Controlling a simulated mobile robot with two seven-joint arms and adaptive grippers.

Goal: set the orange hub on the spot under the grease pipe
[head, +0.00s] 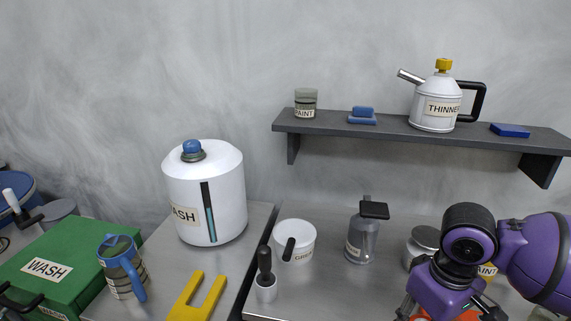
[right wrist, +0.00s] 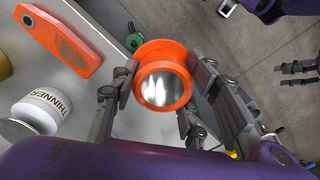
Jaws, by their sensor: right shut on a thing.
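The orange hub (right wrist: 163,58), a flanged ring with a shiny silver face, sits between the fingers of my right gripper (right wrist: 160,90) in the right wrist view. The gripper is shut on it. In the head view my purple right arm is at the lower right, and a bit of orange shows under it. A white tub (head: 302,233) with a partly hidden label beginning "GR" stands on the bench, with a short black piece at its front. I cannot tell whether this is the grease pipe. Dark fingers of my left gripper (right wrist: 297,75) appear apart at the right edge of the wrist view.
A grey pump can (head: 362,240) and a lidded pot (head: 423,244) stand near my right arm. A small cup with a black handle (head: 265,288) is left of the tub. A shelf (head: 400,132) juts out above. The wrist view shows an orange bar (right wrist: 60,40) and a thinner pot (right wrist: 42,110).

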